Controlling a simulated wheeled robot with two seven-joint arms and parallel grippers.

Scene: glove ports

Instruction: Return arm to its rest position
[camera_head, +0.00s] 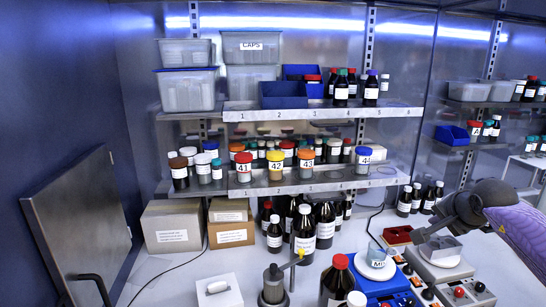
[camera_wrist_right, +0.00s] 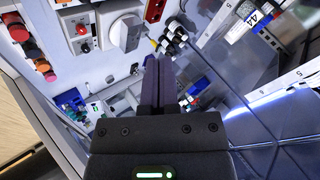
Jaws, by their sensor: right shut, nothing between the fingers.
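My right gripper (camera_head: 418,236) comes in from the right on a purple-sleeved arm, above the right part of the bench near the balances. Its fingers also show in the right wrist view (camera_wrist_right: 157,75), pressed together with nothing between them. It touches no object that I can see. My left gripper and left arm are not in the head view.
A blue balance (camera_head: 372,283) with a beaker (camera_head: 376,255) stands below and left of the gripper. A red tray (camera_head: 397,235) is close by. Dark bottles (camera_head: 325,225) stand at the back, under shelves (camera_head: 290,186) of labelled jars. An open door (camera_head: 80,225) is at left.

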